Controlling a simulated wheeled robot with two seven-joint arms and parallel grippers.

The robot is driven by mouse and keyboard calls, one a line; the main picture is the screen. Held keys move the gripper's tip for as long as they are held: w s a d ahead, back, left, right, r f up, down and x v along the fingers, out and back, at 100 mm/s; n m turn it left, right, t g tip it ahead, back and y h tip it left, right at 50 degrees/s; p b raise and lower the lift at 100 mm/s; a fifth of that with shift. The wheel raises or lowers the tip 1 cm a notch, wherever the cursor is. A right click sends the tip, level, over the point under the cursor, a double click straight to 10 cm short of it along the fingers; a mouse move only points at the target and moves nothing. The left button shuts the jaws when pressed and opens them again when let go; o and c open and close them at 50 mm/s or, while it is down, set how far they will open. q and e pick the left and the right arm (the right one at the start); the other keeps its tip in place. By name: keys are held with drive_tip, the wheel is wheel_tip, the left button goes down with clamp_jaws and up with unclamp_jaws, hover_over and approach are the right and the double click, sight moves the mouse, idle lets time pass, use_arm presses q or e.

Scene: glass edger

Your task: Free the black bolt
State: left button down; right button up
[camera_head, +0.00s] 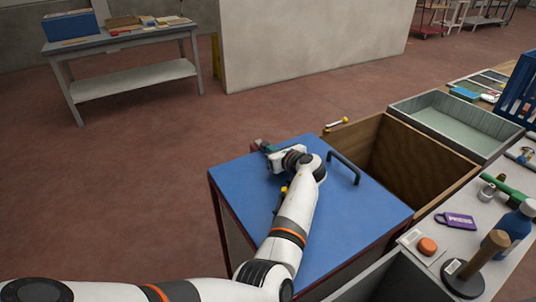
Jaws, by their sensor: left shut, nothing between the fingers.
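My left arm reaches across a blue-topped cabinet (360,209) with dark red edges. My left gripper (263,147) is at the far edge of the blue top, shut with nothing seen in it. A black bar handle (343,168) stands on the blue top, to the right of the gripper and apart from it. I cannot pick out the black bolt for certain; my arm and gripper hide part of the top and its far edge. My right gripper is not in view.
An open wooden box (407,160) adjoins the cabinet, with a grey tray (455,123) behind it. A white bench (417,263) on the right holds a wooden-handled stamp (485,255), a blue bottle (512,228) and a purple tag (457,220).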

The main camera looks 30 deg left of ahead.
sight(264, 143)
use_arm(q)
drive_tip(key=shift+d+r, duration=0.1)
drive_tip(key=shift+w+a+r, duration=0.1)
drive_tip(key=shift+a, duration=0.1)
drive_tip(key=shift+w+a+p, duration=0.25)
drive_tip(key=shift+w+a, duration=0.05)
drive_tip(key=shift+a, duration=0.2)
drive_tip(key=shift+w+a+p, duration=0.25)
drive_tip(key=shift+a, duration=0.2)
drive_tip(key=shift+w+a, duration=0.15)
drive_tip(key=shift+a, duration=0.1)
